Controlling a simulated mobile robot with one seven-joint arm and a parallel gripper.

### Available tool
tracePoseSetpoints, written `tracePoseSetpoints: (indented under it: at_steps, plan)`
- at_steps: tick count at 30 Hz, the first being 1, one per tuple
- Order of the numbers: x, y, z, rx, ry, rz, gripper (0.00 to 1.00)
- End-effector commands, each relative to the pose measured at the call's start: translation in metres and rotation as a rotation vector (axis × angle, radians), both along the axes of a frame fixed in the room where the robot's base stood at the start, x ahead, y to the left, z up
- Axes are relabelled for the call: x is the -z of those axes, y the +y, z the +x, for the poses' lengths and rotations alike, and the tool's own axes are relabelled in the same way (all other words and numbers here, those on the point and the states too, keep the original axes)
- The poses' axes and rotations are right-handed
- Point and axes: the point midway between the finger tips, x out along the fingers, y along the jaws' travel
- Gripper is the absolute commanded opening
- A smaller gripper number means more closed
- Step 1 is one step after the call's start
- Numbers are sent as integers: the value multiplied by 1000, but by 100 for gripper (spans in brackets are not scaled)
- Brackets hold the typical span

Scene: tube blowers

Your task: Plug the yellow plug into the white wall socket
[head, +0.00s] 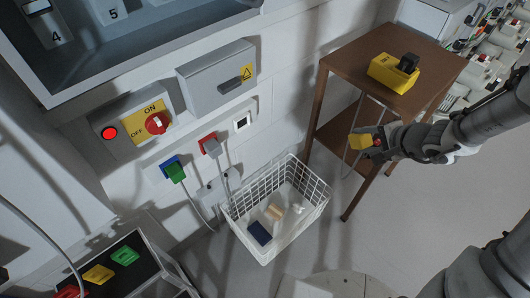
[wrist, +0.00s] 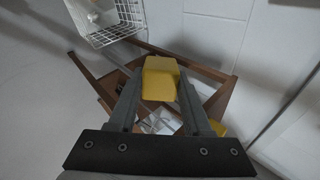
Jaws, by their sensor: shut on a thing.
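The yellow plug (head: 359,141) is held in my gripper (head: 372,142), beside the wooden table and below its top. In the wrist view the plug (wrist: 160,82) sits between the two fingers of my gripper (wrist: 160,92), its far end pointing away from the palm. The white wall socket (head: 242,121) is on the wall at the left, well apart from the plug. It is a white square with a dark centre and nothing is in it. The plug's prongs cannot be made out.
A yellow box (head: 392,73) with a black part stands on the brown table (head: 425,55); a grey cable hangs below it. A white wire basket (head: 288,225) stands below the sockets.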

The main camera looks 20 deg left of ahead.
Motion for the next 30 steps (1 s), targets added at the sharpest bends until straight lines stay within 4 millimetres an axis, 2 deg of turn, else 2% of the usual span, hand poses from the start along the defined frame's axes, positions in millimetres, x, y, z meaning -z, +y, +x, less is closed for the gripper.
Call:
tracePoseSetpoints:
  at_steps: [4, 8, 12, 19, 30]
  plan:
    - [5, -3, 18, 70, -96, 100, 0]
    - [13, 15, 31, 84, -190, 198, 0]
    - [25, 48, 40, 55, -276, 291, 0]
    - [49, 109, 39, -30, -362, 409, 0]
    - [94, 209, 11, -179, -447, 584, 0]
